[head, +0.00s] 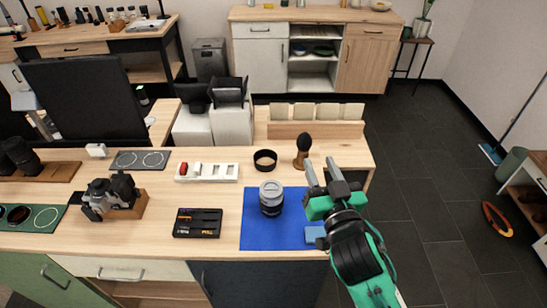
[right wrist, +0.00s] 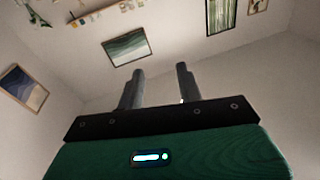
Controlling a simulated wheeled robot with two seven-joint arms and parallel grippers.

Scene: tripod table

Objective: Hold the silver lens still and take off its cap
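The silver lens (head: 271,202) stands upright on the blue mat (head: 256,235) on the wooden table. A light grey cap (head: 270,187) appears to cover its top. My right gripper (head: 322,172) is to the right of the lens and apart from it, above the table's right part. Its two fingers are spread with nothing between them. The right wrist view shows the same open, empty fingers (right wrist: 159,82) against the wall. My left gripper is not in view.
A black round holder (head: 265,161) and an upright dark brush (head: 303,152) stand behind the mat. A blue cloth (head: 314,235) lies on the mat's right. A black case (head: 198,223), a white tray (head: 207,173) and a camera (head: 108,196) are to the left.

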